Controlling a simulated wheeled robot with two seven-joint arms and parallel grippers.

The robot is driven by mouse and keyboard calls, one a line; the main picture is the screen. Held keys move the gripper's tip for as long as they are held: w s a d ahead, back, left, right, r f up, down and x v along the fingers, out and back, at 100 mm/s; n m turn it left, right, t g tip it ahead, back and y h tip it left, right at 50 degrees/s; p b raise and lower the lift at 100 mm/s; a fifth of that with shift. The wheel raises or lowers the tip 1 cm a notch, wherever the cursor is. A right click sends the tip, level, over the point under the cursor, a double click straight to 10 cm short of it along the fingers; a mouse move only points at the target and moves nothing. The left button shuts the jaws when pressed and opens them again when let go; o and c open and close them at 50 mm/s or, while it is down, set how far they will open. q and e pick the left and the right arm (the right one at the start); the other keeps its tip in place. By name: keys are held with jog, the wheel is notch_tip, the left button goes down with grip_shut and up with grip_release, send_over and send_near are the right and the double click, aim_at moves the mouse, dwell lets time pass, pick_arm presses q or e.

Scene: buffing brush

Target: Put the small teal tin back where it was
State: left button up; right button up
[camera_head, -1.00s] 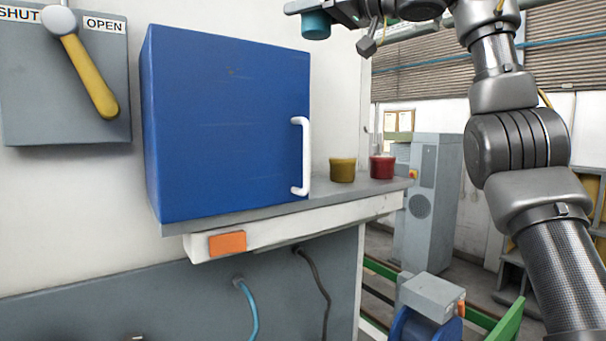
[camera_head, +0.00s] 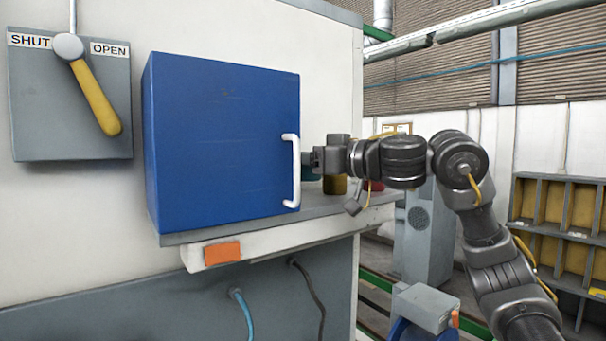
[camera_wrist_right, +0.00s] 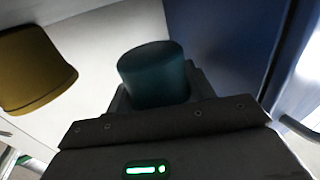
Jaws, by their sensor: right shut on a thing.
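The small teal tin (camera_wrist_right: 152,74) is between the fingers of my right gripper (camera_head: 313,160), which is shut on it. In the head view only a sliver of the teal tin (camera_head: 312,176) shows below the gripper, just right of the white door handle. It is low over the grey shelf (camera_head: 325,204), between the blue cabinet (camera_head: 222,135) and the mustard tin (camera_head: 334,186). I cannot tell whether it touches the shelf. My left gripper is not in view.
The red tin (camera_head: 376,186) stands right of the mustard tin, partly behind my wrist. The blue cabinet's white handle (camera_head: 292,170) sticks out close to my gripper. A lever panel (camera_head: 70,120) hangs at the left. The shelf's front strip is clear.

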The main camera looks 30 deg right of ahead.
aim_at(303, 178)
jog(key=shift+w+f, duration=0.15)
jog(key=shift+f, duration=0.1)
jog(key=shift+s+f, duration=0.15)
jog(key=shift+s, duration=0.05)
notch_tip(303, 178, down, 3)
jog(key=shift+s+r+p, duration=0.1)
jog(key=shift+p, duration=0.25)
jog(key=shift+f, duration=0.2)
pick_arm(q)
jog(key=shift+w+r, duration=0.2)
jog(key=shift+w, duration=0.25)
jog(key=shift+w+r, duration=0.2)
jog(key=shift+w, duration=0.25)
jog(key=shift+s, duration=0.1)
pick_arm(e)
jog(key=shift+a+f, duration=0.1)
jog(key=o, duration=0.7)
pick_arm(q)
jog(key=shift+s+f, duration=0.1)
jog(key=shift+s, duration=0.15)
